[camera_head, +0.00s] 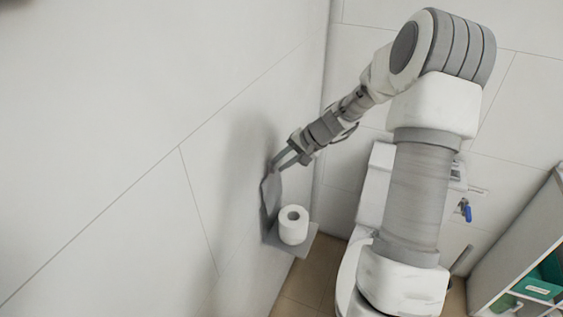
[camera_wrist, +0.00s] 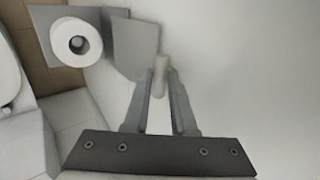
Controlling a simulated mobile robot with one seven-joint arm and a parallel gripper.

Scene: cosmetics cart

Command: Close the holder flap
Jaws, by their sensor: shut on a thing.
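The holder flap (camera_head: 270,193) is a thin grey plate. It stands raised along the wall above the paper holder (camera_head: 306,243), so the holder is open. A white toilet roll (camera_head: 293,225) stands upright on the holder base. My gripper (camera_head: 277,168) reaches down to the top end of the flap. In the wrist view my gripper (camera_wrist: 160,76) has its two fingers close together around a small pale piece at the near edge of the flap (camera_wrist: 136,45). The roll (camera_wrist: 77,42) shows left of the flap, clear of my fingers. The exact contact is hard to see.
The white wall (camera_head: 130,130) runs close along my gripper's left. A toilet (camera_head: 349,275) stands to the right of the holder, partly hidden by my arm. A shelf (camera_head: 525,250) with green items is at the far right.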

